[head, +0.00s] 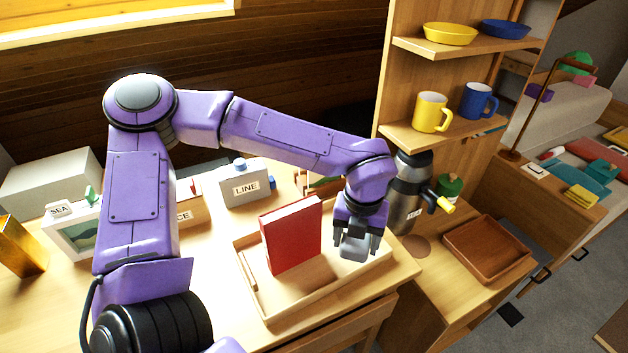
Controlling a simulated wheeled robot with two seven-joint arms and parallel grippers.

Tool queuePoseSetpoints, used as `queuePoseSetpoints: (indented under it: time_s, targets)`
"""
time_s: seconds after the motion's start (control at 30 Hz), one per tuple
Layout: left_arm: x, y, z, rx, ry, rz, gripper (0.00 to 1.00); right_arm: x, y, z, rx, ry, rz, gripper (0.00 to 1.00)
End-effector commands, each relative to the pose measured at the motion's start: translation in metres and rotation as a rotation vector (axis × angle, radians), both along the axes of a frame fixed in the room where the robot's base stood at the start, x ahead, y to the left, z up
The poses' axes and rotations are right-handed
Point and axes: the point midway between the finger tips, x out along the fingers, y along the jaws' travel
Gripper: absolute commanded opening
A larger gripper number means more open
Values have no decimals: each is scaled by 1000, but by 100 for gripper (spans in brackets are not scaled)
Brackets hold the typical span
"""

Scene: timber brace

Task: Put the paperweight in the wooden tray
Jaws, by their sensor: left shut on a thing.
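My left gripper (356,236) points down and is shut on a small grey block, which looks like the paperweight (353,253). The block is over the right part of a light wooden tray (268,310) on the table. I cannot tell whether it touches the tray floor. A red book (291,236) stands upright in that tray, just left of the gripper. A darker brown wooden tray (487,249) lies empty on the counter to the right. My right gripper is not in view.
A steel flask (408,190) with a yellow-tipped spout stands just right of my left gripper. Shelves above hold a yellow mug (431,112), a blue mug (478,100) and dishes. A box marked LINE (245,186) stands behind the light tray.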

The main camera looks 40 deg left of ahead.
Motion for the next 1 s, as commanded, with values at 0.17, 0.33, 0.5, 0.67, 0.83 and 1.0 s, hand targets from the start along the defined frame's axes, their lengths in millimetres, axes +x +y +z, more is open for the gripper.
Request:
queuePoseSetpoints:
  time_s: [0.17, 0.33, 0.5, 0.67, 0.83, 1.0]
  targets:
    - [27, 25, -12, 0, 2, 28, 23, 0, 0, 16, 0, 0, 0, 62]
    - [62, 57, -33, 2, 2, 26, 23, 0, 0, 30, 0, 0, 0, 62]
    - [84, 78, -69, 2, 4, 23, 23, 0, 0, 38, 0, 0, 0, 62]
    - [97, 88, -89, 1, 0, 21, 23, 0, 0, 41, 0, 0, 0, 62]
    - [102, 93, -111, 1, 3, 18, 23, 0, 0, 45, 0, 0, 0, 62]
    - [103, 93, -129, 0, -1, 19, 23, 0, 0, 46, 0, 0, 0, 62]
